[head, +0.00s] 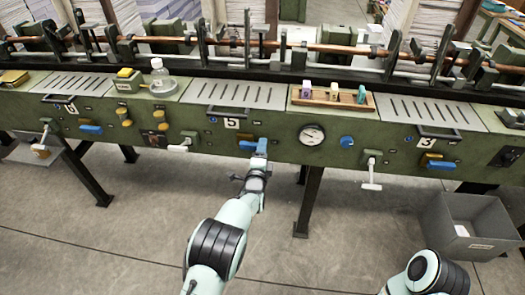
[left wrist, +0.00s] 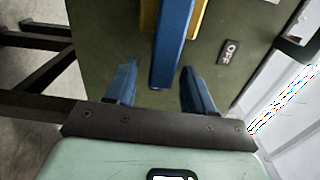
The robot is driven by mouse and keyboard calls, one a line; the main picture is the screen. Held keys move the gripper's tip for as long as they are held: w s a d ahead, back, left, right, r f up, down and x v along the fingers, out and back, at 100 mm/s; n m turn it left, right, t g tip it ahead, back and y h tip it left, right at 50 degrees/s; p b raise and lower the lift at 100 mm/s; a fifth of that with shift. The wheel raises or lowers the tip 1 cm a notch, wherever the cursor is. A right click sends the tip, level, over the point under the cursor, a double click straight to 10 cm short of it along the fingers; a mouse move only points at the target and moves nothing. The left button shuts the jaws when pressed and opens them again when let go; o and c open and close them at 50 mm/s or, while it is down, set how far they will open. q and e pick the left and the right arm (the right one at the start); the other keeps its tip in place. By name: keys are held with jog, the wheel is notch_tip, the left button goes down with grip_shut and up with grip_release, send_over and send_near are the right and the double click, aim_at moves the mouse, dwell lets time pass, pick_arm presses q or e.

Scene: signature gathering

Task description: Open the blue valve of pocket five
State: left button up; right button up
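The plate with the number 5 (head: 231,123) is on the green machine front in the head view. The blue valve handle (head: 246,145) of pocket five is below and right of it, partly hidden by my left gripper (head: 260,148). In the left wrist view, the long blue handle (left wrist: 173,40) lies over a yellow plate (left wrist: 200,14). An OFF label (left wrist: 229,52) shows upside down beside it. My left gripper (left wrist: 160,84) is open, its two blue fingers spread either side of the handle's end, with gaps visible. My right gripper is out of view.
A round gauge (head: 312,135) and a blue knob (head: 346,142) are right of the valve. A grey bin (head: 478,222) stands on the floor at right. The floor before the machine is clear.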

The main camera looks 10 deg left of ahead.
pick_arm(q)
jog(key=shift+s, duration=0.1)
jog(key=s+p, duration=0.1)
jog(key=s, duration=1.2)
jog(key=shift+a, duration=0.2)
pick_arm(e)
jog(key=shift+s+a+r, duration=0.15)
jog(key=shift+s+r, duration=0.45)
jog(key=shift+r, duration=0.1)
pick_arm(q)
jog(key=shift+s+f, duration=0.1)
